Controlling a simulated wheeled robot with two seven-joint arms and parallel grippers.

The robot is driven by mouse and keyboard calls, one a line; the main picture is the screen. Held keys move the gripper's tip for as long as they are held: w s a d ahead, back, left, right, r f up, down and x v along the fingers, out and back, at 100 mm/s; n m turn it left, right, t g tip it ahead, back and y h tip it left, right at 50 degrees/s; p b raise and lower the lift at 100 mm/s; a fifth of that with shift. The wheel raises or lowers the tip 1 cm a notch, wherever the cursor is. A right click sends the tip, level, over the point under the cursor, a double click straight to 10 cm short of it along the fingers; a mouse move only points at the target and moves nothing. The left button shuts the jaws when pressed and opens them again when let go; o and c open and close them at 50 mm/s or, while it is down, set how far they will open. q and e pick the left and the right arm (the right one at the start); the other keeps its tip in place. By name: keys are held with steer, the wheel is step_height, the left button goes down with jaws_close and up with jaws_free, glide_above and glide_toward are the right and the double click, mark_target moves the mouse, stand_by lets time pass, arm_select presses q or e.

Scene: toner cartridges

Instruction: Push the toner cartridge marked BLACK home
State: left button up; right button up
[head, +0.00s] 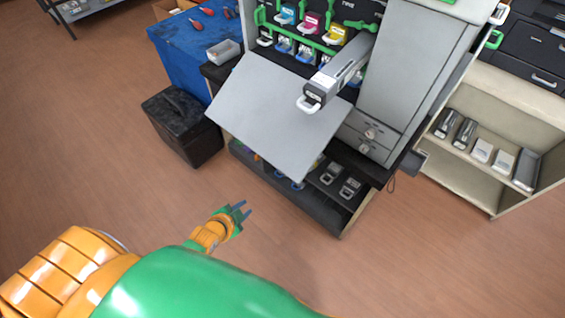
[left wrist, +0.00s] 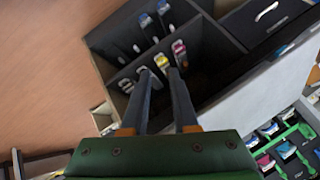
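The long grey-and-black toner cartridge (head: 340,72) sticks far out of the rightmost slot of the open printer (head: 405,60). Its white handle (head: 308,104) is at the near end, above the lowered front door (head: 265,110). No BLACK lettering is legible on it. Cyan (head: 287,14), magenta (head: 310,23) and yellow (head: 334,36) cartridges sit in slots to its left. My left gripper (head: 245,210) is open and empty, low in front of the printer and well apart from the cartridge. Its fingers (left wrist: 158,72) also show open in the left wrist view. My right gripper is not in view.
Spare cartridges (head: 340,182) stand in the open shelf under the printer. A black bin (head: 182,125) and a blue-topped table (head: 190,50) with tools are to the left. A beige shelf unit (head: 500,110) is to the right. The floor in front is clear.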

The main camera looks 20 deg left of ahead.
arm_select(q)
steer(key=w+r+m+t+b, duration=0.2)
steer(key=w+r, duration=0.3)
steer(key=w, duration=0.1)
steer(key=m+t+h+b, duration=0.6)
steer(key=m+t, duration=0.1)
steer(key=m, duration=0.4)
glide_toward(303, 108)
steer(key=f, duration=0.1)
steer(key=x, duration=1)
steer(key=shift+r+p, duration=0.25)
steer(key=shift+p, duration=0.1)
jaws_close()
steer(key=shift+f, duration=0.1)
